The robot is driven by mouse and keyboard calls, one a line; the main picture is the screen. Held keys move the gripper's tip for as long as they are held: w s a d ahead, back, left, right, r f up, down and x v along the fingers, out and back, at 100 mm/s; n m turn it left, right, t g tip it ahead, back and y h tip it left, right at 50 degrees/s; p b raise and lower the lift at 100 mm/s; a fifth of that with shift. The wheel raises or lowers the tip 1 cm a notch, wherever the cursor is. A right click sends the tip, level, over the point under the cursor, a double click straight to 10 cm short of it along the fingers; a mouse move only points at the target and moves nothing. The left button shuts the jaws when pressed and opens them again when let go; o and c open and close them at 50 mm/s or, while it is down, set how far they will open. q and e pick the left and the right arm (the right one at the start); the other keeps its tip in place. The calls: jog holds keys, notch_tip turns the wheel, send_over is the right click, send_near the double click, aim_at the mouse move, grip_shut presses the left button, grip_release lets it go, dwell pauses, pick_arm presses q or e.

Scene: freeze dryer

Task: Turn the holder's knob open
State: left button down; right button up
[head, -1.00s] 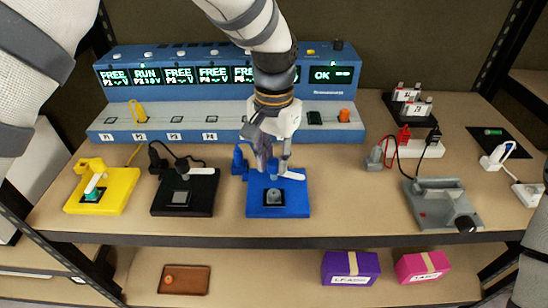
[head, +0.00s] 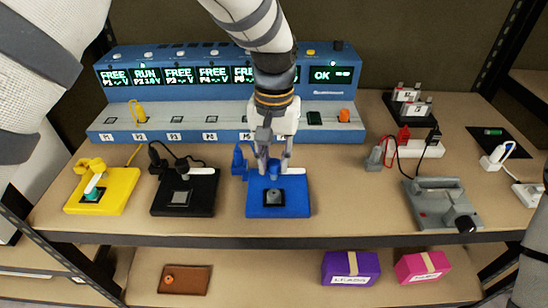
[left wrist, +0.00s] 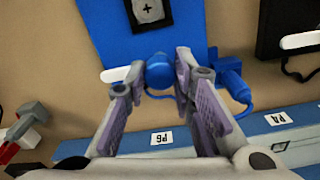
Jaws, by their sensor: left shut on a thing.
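A blue holder (head: 296,204) stands at the front middle of the shelf, with a dark square contact on its base. Its round blue knob (left wrist: 160,71) is at the back of the base. My left gripper (head: 273,165) reaches down from above, with one finger on each side of the knob. In the left wrist view the gripper (left wrist: 161,68) is shut on the knob, between its fingertips. In the head view the fingers partly hide the knob. A white lever (left wrist: 115,75) sticks out beside the knob. My right gripper is not in view.
A blue plug (head: 239,161) with a cable stands close to the left of the holder. A black holder (head: 204,201) and a yellow holder (head: 119,191) stand further left. The blue charger (head: 225,75) is behind. A grey device (head: 434,205) is at the right.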

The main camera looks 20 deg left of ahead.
aim_at(274, 162)
pick_arm(q)
jog(key=c, duration=1.4)
grip_release()
jog(key=shift+o, duration=0.2)
notch_tip(274, 162, up, 12)
jog(key=shift+f, duration=0.1)
